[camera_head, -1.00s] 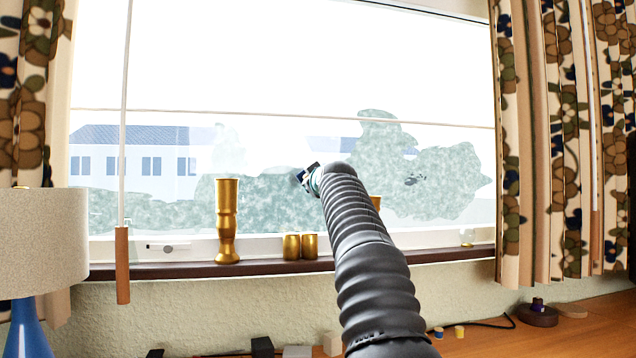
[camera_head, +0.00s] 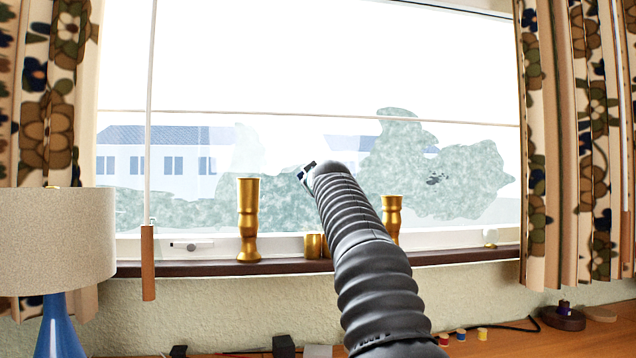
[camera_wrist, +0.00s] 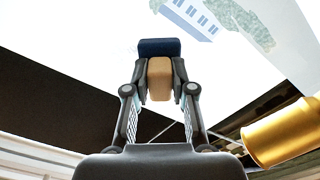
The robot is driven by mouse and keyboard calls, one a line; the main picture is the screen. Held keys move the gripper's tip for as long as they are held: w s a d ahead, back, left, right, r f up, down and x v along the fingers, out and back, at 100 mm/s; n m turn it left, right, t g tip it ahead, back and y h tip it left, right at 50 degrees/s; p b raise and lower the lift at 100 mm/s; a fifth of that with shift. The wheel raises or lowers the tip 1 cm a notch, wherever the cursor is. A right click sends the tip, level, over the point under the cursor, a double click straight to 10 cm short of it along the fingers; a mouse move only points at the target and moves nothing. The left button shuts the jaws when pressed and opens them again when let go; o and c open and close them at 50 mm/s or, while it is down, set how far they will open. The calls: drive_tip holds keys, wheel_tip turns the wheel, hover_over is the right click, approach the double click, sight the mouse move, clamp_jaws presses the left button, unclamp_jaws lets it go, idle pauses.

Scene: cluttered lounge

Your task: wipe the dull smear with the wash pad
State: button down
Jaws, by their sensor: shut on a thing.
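The wash pad, a tan block (camera_wrist: 159,80) with a dark blue face (camera_wrist: 160,47), is pinched between the fingers of my gripper (camera_wrist: 160,88) in the wrist view. In the head view my gripper (camera_head: 307,173) is small and partly hidden behind my arm, in front of the window pane (camera_head: 310,70). I cannot tell whether the pad touches the glass. A small dark speckled mark (camera_head: 436,179) shows right of my gripper, and a pale hazy patch (camera_head: 248,150) shows to its left. I cannot tell which of these is the dull smear.
A tall gold vase (camera_head: 248,220), a gold cup (camera_head: 313,246) and another gold vase (camera_head: 392,217) stand on the dark sill (camera_head: 190,268) below. Flowered curtains (camera_head: 565,130) flank the window. A lamp (camera_head: 60,240) stands at the left.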

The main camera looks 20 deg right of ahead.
drive_tip(key=shift+r, duration=0.35)
drive_tip(key=s+d, duration=0.1)
drive_tip(key=d, duration=0.6)
drive_tip(key=shift+s+d, duration=0.15)
drive_tip(key=shift+s, duration=0.05)
idle(0.3)
drive_tip(key=shift+r, duration=0.1)
drive_tip(key=shift+w+a, duration=0.25)
drive_tip(key=shift+a, duration=0.95)
drive_tip(key=shift+w+a, duration=0.25)
drive_tip(key=shift+a, duration=0.95)
drive_tip(key=shift+w+a, duration=0.25)
drive_tip(key=shift+a, duration=0.95)
drive_tip(key=shift+s+a+f+b, duration=0.1)
drive_tip(key=shift+s+f+b, duration=0.1)
drive_tip(key=shift+b, duration=0.1)
drive_tip(key=shift+s+a+r+b, duration=0.15)
drive_tip(key=shift+s+b, duration=0.45)
drive_tip(key=shift+s, duration=0.3)
drive_tip(key=shift+s+a+f+b, duration=0.1)
drive_tip(key=shift+s+a+b, duration=0.1)
drive_tip(key=shift+s+b, duration=0.55)
drive_tip(key=shift+s+a+r+b, duration=0.15)
drive_tip(key=shift+s+b, duration=0.25)
drive_tip(key=shift+s, duration=0.7)
drive_tip(key=shift+f, duration=0.1)
